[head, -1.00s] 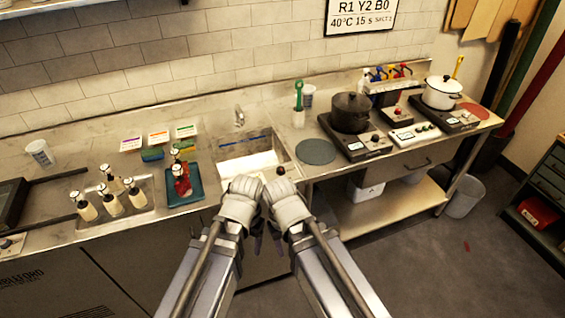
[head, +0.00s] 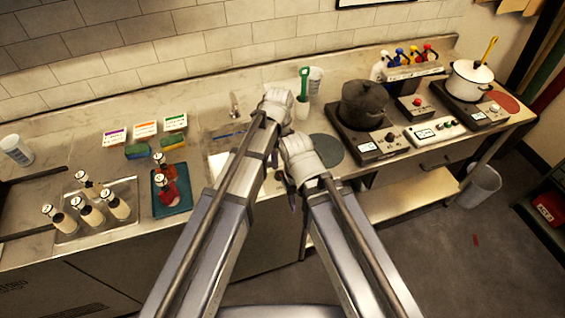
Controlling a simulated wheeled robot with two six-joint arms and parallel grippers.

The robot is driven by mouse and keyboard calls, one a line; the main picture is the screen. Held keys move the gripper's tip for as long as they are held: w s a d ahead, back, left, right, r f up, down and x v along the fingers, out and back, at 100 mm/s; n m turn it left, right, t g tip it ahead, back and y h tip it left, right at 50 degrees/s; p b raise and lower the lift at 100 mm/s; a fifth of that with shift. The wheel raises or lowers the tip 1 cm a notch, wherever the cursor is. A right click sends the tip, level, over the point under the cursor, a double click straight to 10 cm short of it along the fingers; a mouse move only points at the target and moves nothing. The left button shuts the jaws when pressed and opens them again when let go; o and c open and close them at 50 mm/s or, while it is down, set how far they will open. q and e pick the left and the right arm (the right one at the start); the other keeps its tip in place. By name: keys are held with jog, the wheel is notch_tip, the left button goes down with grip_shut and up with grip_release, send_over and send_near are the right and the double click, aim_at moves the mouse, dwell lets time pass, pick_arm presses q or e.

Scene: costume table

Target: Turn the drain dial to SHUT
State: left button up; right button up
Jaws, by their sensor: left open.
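The sink (head: 218,163) is set in the steel counter at the middle, mostly covered by my arms. Its tap (head: 234,104) stands at the back edge. I cannot make out the drain dial or its markings; my arms and grippers cover much of the sink area. My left gripper (head: 275,157) is open over the sink's right side, its fingers partly hidden. My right gripper (head: 291,196) is lower and nearer, by the counter's front edge, to the right of my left arm. Its fingers are too hidden to tell their state.
A blue tray (head: 172,205) with red bottles and a steel tray (head: 75,233) with several bottles stand left of the sink. A green-handled brush (head: 303,85) stands behind my grippers. A dark round mat (head: 327,150) and a black pot (head: 363,102) on a burner are to the right.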

aim_at(280, 173)
pick_arm(q)
jog(key=shift+s, duration=0.15)
jog(key=shift+f+b, duration=0.95)
jog(key=shift+b, duration=0.05)
notch_tip(280, 173, down, 6)
jog(key=b, duration=0.6)
jog(key=shift+r, duration=0.1)
grip_shut()
